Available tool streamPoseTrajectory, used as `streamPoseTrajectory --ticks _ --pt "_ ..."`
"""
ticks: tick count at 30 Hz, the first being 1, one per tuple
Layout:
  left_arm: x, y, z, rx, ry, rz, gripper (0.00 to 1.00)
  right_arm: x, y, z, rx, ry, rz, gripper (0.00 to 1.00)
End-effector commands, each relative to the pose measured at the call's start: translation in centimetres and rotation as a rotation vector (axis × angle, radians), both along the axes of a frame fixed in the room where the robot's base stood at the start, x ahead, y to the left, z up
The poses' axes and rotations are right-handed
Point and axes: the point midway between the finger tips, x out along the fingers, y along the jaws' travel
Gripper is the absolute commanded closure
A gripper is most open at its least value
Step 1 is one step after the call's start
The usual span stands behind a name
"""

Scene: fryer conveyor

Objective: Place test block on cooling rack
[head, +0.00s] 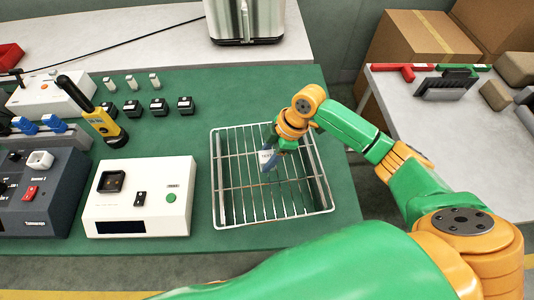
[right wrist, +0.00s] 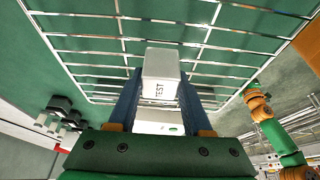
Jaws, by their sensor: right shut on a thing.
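The wire cooling rack (head: 226,213) lies on the green mat, right of the white console in the head view. It fills the upper background of the right wrist view (right wrist: 85,36). My right gripper (head: 268,162) is over the middle of the rack, pointing down. The white test block (right wrist: 161,68), marked TEST, sits between its two blue fingers (right wrist: 158,92), and the gripper is shut on it. The block also shows as a small pale face in the head view (head: 265,157). I cannot tell whether it touches the wires. My left gripper is in neither view.
A white console (head: 140,200) with a green button stands left of the rack. A yellow handheld tool (head: 103,124) and several small black blocks (head: 158,107) are farther left. A metal container (head: 244,20) stands behind. The rack's visible wires look empty around the gripper.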

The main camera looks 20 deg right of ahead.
Motion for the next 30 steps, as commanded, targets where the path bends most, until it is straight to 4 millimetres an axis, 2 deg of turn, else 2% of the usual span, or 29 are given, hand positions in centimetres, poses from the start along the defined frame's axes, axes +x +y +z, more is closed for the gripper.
streamPoseTrajectory --ticks 7,8,9,11,19,22,30 --pt "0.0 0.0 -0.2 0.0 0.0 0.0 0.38 0.0 0.1 -0.3 0.001 0.0 0.0 1.0" --pt "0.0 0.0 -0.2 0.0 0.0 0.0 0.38 0.0 0.1 -0.3 0.001 0.0 0.0 0.45" --pt "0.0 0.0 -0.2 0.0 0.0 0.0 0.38 0.0 0.1 -0.2 0.001 0.0 0.0 0.34" --pt "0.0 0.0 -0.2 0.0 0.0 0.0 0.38 0.0 0.1 -0.2 0.001 0.0 0.0 0.2" --pt "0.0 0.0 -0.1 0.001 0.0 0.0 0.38 0.0 0.1 -0.1 0.001 0.0 0.0 0.2" --pt "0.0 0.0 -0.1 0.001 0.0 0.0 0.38 0.1 -0.3 0.8 0.0 -0.004 -0.002 0.2" --pt "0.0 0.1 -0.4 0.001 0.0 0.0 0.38 -0.4 -3.1 7.6 0.0 -0.005 -0.003 0.2"
